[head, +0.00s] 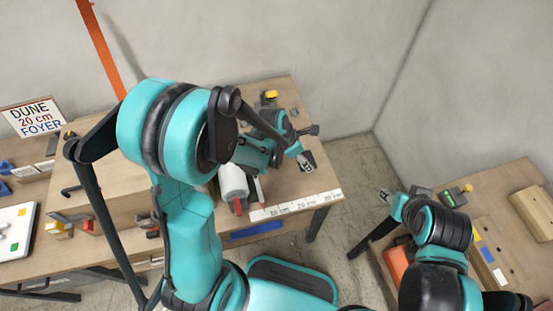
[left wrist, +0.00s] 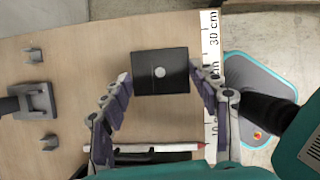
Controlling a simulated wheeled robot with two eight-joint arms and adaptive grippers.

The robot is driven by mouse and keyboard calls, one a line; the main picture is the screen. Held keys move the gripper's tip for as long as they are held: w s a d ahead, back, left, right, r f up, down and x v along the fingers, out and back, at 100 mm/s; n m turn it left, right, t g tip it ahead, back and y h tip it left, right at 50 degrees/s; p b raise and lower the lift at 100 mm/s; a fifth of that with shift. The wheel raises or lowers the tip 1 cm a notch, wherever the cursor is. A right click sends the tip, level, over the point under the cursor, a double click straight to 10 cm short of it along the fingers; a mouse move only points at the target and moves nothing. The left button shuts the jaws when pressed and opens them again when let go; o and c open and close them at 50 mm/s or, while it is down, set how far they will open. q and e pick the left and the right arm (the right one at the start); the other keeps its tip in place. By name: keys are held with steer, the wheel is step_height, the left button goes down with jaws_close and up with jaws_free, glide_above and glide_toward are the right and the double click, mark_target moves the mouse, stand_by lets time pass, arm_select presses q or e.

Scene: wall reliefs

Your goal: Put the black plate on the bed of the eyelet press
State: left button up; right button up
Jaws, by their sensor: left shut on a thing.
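The black plate (left wrist: 172,72) is a flat square with a pale round spot at its middle. It lies between the fingertips of my left gripper (left wrist: 161,85), which is shut on it above the wooden bench. In the head view the dark plate (head: 307,162) shows at the end of my left arm, near the bench's right end; the left gripper (head: 303,153) is partly covered by its own wrist. I cannot clearly make out the eyelet press; a grey block with a dark bar (left wrist: 32,102) stands at the left of the wrist view. My right gripper (head: 385,196) is small over the floor gap.
A white printed ruler strip (head: 297,205) runs along the bench's front edge. A white roll with a red end (head: 232,181) lies left of the plate. Small grey brackets (left wrist: 34,55) stand near the grey block. A second bench (head: 490,205) is at the right.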

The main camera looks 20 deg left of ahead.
arm_select(q)
steer(key=a+f+b, duration=0.1)
steer(key=a+f, duration=0.1)
steer(key=a, duration=0.1)
steer(key=w+a+f+b, duration=0.1)
steer(key=a+f, duration=0.1)
steer(key=a, duration=0.2)
steer(key=w+a+f+b, duration=0.1)
steer(key=a+f+b, duration=0.1)
steer(key=a+f, duration=0.1)
steer(key=shift+a, duration=0.65)
steer(key=shift+f+b, duration=0.95)
steer(key=shift+f, duration=0.95)
steer(key=shift+f, duration=0.2)
steer(key=o, duration=1.5)
steer(key=shift+r, duration=0.1)
steer(key=shift+r, duration=0.1)
